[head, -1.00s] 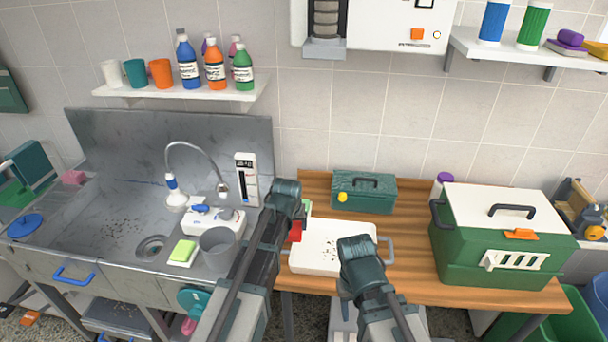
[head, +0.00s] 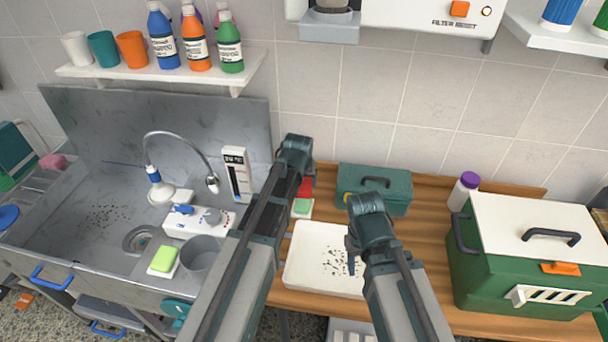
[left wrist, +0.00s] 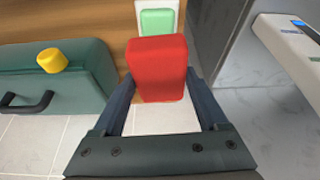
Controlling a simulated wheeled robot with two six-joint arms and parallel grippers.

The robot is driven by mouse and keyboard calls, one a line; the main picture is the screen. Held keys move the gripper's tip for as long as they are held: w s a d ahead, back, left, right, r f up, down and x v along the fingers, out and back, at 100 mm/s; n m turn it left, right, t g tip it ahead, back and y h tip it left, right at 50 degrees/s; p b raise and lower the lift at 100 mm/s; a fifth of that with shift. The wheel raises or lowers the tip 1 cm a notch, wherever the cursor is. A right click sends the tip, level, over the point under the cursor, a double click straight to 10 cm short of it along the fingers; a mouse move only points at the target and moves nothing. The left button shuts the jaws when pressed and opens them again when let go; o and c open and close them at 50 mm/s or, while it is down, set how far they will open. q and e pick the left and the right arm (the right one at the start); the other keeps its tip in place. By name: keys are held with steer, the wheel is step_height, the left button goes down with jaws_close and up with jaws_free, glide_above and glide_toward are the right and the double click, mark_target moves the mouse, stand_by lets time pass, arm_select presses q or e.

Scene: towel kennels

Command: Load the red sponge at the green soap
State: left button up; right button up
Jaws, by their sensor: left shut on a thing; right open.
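My left gripper (left wrist: 160,92) is shut on the red sponge (left wrist: 160,65), with one finger on each side. The sponge also shows in the head view (head: 307,187), partly hidden behind my left arm. The green soap (left wrist: 158,21) lies on a small white dish (left wrist: 170,5), just past the sponge in the left wrist view. In the head view the soap (head: 302,206) sits on the wooden counter beside my left arm, below the sponge in the picture. My right gripper (head: 351,257) is open and empty over the white tray.
The white tray (head: 305,265) holds dark specks. A teal toolbox (head: 374,190) stands behind it, close to the soap. A green carrier (head: 500,262) and a white bottle (head: 463,193) are at right. A yellow-green block (head: 163,259) sits by the sink at left.

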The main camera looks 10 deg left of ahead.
arm_select(q)
steer(key=shift+s, duration=0.1)
arm_select(e)
steer(key=shift+s, duration=0.15)
arm_select(q)
step_height(320, 180, down, 6)
steer(key=b, duration=0.6)
arm_select(e)
step_height(320, 180, down, 6)
arm_select(q)
steer(key=shift+f+b, duration=0.5)
steer(key=shift+b, duration=0.1)
arm_select(e)
steer(key=shift+f, duration=0.5)
stand_by(1.1)
arm_select(q)
step_height(320, 180, up, 7)
steer(key=p, duration=0.7)
steer(key=shift+r, duration=0.1)
arm_select(e)
step_height(320, 180, up, 7)
